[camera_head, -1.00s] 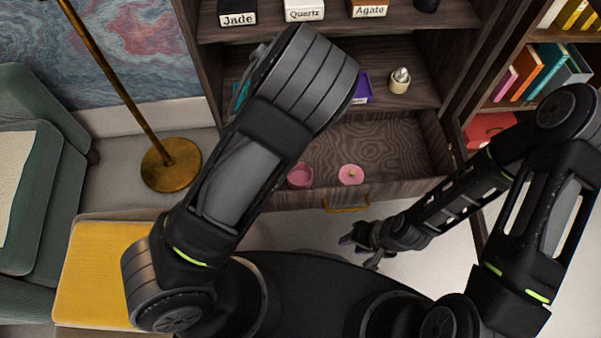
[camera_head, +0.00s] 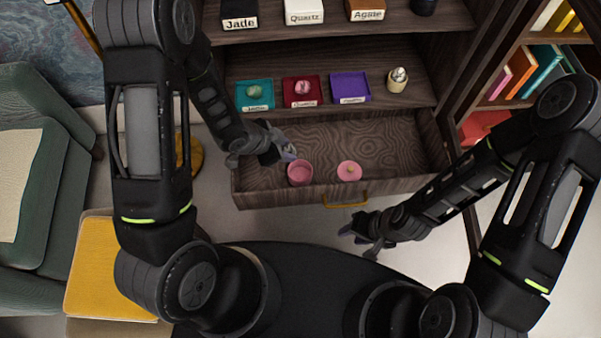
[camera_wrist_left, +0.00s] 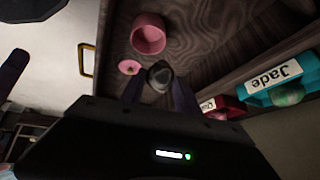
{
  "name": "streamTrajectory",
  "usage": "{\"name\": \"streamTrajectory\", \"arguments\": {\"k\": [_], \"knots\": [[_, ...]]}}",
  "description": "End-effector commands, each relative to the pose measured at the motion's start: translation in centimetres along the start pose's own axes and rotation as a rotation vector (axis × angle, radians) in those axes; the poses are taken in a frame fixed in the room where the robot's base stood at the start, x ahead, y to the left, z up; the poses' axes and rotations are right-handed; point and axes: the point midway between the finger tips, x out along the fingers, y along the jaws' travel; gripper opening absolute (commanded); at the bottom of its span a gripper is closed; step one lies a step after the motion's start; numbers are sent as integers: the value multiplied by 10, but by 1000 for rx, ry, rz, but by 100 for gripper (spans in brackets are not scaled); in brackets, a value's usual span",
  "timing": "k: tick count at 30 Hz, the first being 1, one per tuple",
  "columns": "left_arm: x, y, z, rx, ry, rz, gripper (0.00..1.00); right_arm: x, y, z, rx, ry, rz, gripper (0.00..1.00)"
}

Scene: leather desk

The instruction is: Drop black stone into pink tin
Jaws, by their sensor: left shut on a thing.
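The pink tin (camera_head: 300,173) stands open in the pulled-out wooden drawer. Its round pink lid (camera_head: 349,171) lies beside it on the right. My left gripper (camera_head: 287,153) is over the drawer, just behind and left of the tin. In the left wrist view it is shut on the dark, rounded black stone (camera_wrist_left: 159,76), with the tin (camera_wrist_left: 148,35) and the lid (camera_wrist_left: 129,67) beyond the fingertips. In the head view the stone is hard to make out. My right gripper (camera_head: 358,238) is empty and open in front of the drawer.
On the shelf above the drawer are a teal tray (camera_head: 254,95), a red tray (camera_head: 303,91) and a purple tray (camera_head: 350,87), with a small cream pot (camera_head: 397,80). The drawer (camera_head: 400,150) is otherwise clear, with a brass handle (camera_head: 346,203) in front.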

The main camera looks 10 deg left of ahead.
Motion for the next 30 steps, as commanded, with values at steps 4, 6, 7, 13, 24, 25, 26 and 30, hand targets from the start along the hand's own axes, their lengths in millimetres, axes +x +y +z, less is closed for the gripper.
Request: {"name": "streamTrajectory", "arguments": {"k": [4,6,7,13,24,25,26,30], "knots": [[-1,0,-7,60,13,37,0,0,0,0,0,0,0,36],[0,1,-9,97,17,59,0,0,0,0,-1,0,0,36],[0,1,-10,113,19,68,0,0,0,0,-1,0,0,36],[0,3,-15,181,29,109,0,0,0,0,-1,0,0,36],[0,4,-16,195,32,119,0,0,0,0,-1,0,0,36],[0,4,-16,195,32,119,0,0,0,0,-1,0,0,36],[0,4,-16,194,32,119,0,0,0,0,-1,0,0,36],[3,5,-14,194,32,119,0,3,1,0,-1,0,0,36]]}}
